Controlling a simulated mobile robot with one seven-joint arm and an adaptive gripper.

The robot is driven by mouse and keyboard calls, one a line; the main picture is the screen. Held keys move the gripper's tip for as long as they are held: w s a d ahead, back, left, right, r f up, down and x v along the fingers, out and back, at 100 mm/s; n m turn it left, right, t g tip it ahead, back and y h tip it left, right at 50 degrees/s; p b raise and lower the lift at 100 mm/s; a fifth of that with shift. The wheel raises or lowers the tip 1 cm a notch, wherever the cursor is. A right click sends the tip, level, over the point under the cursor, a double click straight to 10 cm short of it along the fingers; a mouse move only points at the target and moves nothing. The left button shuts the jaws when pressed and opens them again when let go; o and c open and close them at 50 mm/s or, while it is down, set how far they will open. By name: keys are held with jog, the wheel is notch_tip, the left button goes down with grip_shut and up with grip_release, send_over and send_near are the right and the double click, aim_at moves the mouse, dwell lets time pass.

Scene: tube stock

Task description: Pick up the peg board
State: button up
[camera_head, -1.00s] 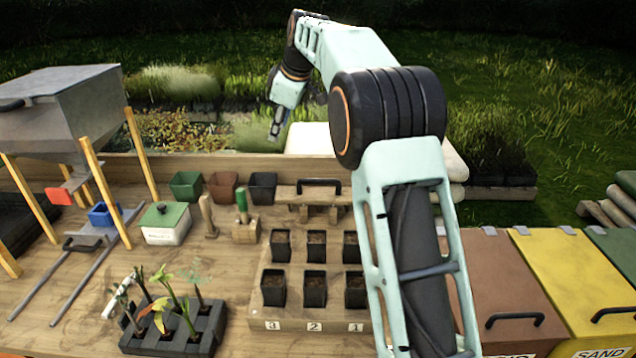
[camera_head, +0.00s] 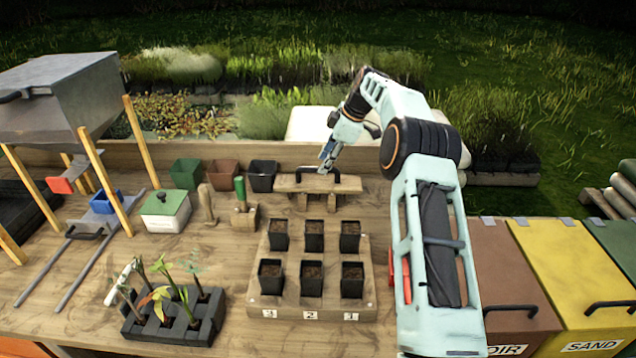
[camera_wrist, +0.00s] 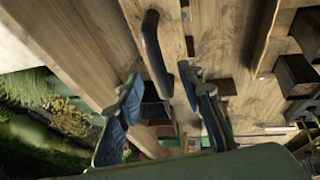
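The peg board (camera_head: 292,185) is a light wooden plank with short wooden pegs below and a black handle (camera_head: 318,174) on top. It stands at the back of the bench, behind the potted block. My gripper (camera_head: 326,155) is just above the handle, slanting down from the right. In the wrist view my gripper (camera_wrist: 160,76) is open, with its two blue-grey fingers spread. The black handle (camera_wrist: 152,45) shows between and beyond the fingertips, on the board's plank (camera_wrist: 178,45). I cannot tell whether either finger touches it.
Small empty pots (camera_head: 224,174) stand left of the board. A wooden block (camera_head: 340,311) with several soil-filled pots stands in front. A green-handled tool (camera_head: 240,190) and a green-lidded box (camera_head: 166,210) are at the left. A low wooden back wall (camera_head: 230,150) runs behind.

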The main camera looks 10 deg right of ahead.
aim_at(318, 183)
jog(key=p+x, duration=0.1)
jog(key=x, duration=0.4)
jog(key=shift+a, duration=0.15)
grip_shut()
jog(key=shift+r, duration=0.1)
